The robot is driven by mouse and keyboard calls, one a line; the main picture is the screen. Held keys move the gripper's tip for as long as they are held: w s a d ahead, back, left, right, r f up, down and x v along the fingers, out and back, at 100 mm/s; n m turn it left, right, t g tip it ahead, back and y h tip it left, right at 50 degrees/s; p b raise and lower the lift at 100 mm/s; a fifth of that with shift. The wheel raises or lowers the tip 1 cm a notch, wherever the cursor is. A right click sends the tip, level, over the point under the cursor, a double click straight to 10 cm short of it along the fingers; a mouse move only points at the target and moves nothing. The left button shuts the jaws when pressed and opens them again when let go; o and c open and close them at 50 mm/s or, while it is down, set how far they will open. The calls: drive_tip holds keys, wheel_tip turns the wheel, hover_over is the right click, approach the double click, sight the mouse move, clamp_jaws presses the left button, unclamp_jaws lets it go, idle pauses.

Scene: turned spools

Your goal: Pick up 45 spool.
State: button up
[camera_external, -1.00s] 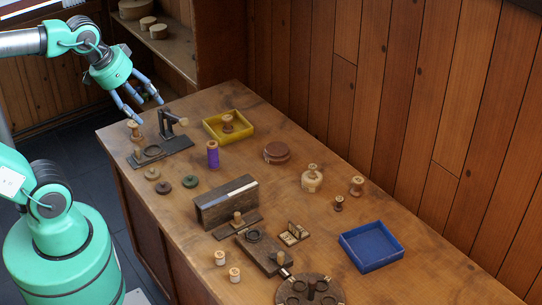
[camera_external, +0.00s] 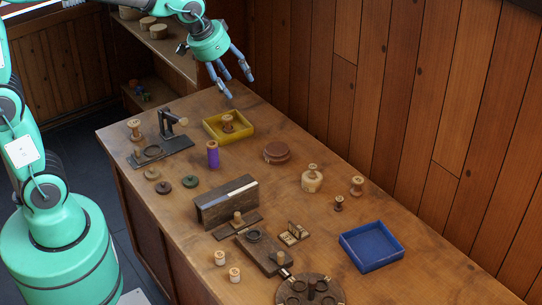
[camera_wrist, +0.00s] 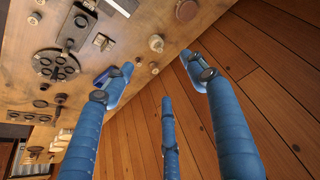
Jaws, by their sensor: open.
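No number 45 is readable, so I cannot tell which spool is the 45 spool. Two small pale spools, a left one (camera_external: 220,258) and a right one (camera_external: 235,275), stand near the front edge with marks too small to read. Other spools are a purple-wound one (camera_external: 213,155), a wooden one (camera_external: 228,122) in the yellow tray (camera_external: 246,133), one at the far left corner (camera_external: 134,129), and a larger (camera_external: 357,186) and a smaller one (camera_external: 339,203) at right. My gripper (camera_external: 237,88) is open and empty, above the table's far end near the yellow tray.
A blue tray (camera_external: 371,262) is at the right. A dark wooden block (camera_external: 226,210), a black stand (camera_external: 165,145) and a round holder with holes (camera_external: 310,291) occupy the table. The plank wall (camera_external: 400,100) borders the right side. Bare tabletop lies around the reddish discs (camera_external: 277,158).

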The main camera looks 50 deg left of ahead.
drive_tip(key=w+d+f+p, duration=0.1)
drive_tip(key=w+d+f, duration=0.1)
drive_tip(key=w, duration=0.3)
drive_tip(key=w+d+f+p, duration=0.1)
drive_tip(key=w+d+f, duration=0.15)
drive_tip(key=w, duration=0.35)
drive_tip(key=m+p, duration=0.1)
drive_tip(key=p, duration=0.2)
hover_over(357, 180)
drive_tip(key=s, duration=0.5)
wheel_tip(357, 180, down, 25)
drive_tip(key=shift+a+f+g+h, duration=0.2)
drive_tip(key=shift+a+g+h, duration=0.1)
drive_tip(key=shift+g, duration=0.1)
drive_tip(key=shift+p+x, duration=0.3)
drive_tip(key=shift+x, duration=4)
drive_tip(key=shift+w+f, duration=0.1)
drive_tip(key=shift+x, duration=2.45)
